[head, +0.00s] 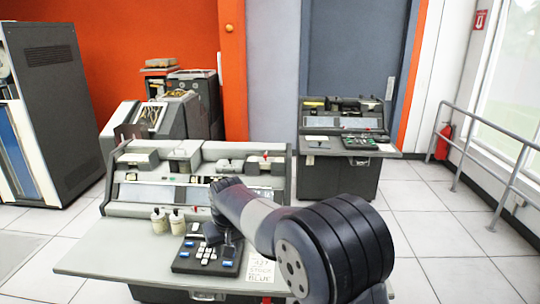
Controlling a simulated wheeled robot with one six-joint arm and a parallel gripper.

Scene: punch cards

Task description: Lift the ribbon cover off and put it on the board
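The near card punch machine (140,212) stands in front of me with a pale desk board (125,255) along its front. A dark keyboard (190,265) with pale and blue keys sits on this board. My arm reaches over the right half of the machine. My gripper (222,238) seems to be the dark shape below the wrist, at the keyboard's back right, but its fingers are not clear. I cannot tell the ribbon cover apart from the other parts on the machine's top; some of the top is behind my arm.
The board's left part is clear. A second punch machine (345,145) stands behind, and a grey cabinet (62,110) stands at left.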

